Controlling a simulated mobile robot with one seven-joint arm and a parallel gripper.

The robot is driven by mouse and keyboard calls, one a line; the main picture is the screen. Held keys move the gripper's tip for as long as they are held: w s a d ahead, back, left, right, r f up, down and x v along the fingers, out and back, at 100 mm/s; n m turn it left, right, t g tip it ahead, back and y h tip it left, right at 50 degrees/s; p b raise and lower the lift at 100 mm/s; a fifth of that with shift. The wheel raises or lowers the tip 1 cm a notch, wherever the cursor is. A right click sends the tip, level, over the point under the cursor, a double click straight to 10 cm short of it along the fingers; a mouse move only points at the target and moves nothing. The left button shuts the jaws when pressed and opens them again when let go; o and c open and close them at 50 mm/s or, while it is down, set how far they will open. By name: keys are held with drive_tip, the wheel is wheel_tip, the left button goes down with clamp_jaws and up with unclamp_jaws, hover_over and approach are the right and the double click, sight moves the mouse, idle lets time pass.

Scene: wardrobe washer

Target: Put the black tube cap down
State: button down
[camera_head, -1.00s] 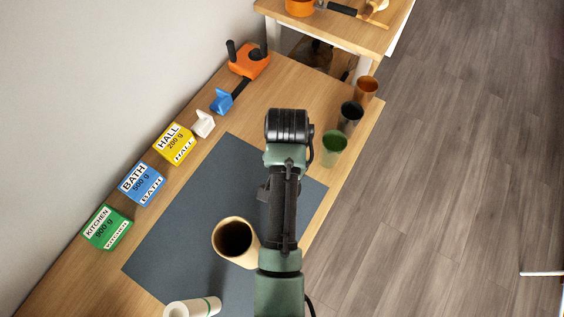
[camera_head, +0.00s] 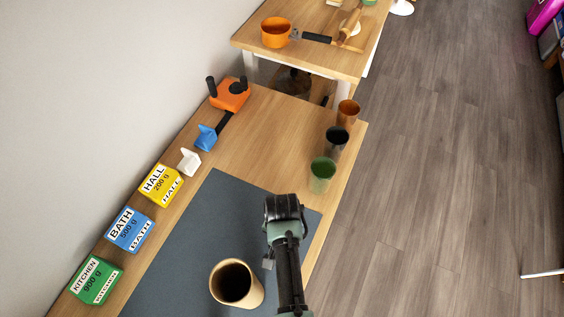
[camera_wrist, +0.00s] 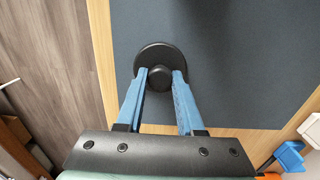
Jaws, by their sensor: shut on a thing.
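The black tube cap (camera_wrist: 160,53) is a round disc with a raised knob. In the wrist view my gripper (camera_wrist: 161,77) has its two blue fingers closed on the knob. The cap is over the dark grey mat (camera_wrist: 235,60), close to the mat's edge; whether it touches the mat I cannot tell. The mat also shows in the head view (camera_head: 190,235). There my arm hides the cap and the fingers. A cardboard tube (camera_head: 214,290), open and dark inside, stands upright on the mat to the left of my arm.
Green (camera_head: 95,281), blue (camera_head: 129,229) and yellow (camera_head: 161,184) labelled boxes line the wall side. Green (camera_head: 322,176), black (camera_head: 337,140) and orange (camera_head: 348,112) cups stand along the right table edge. The wooden tabletop (camera_head: 265,140) beyond the mat is largely clear.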

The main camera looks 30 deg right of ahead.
drive_tip(key=shift+f, duration=0.3)
drive_tip(key=shift+f, duration=0.15)
drive_tip(key=c, duration=0.5)
unclamp_jaws()
wheel_tip(320, 180, up, 12)
drive_tip(key=shift+r+p, duration=0.2)
drive_tip(key=shift+p, duration=0.35)
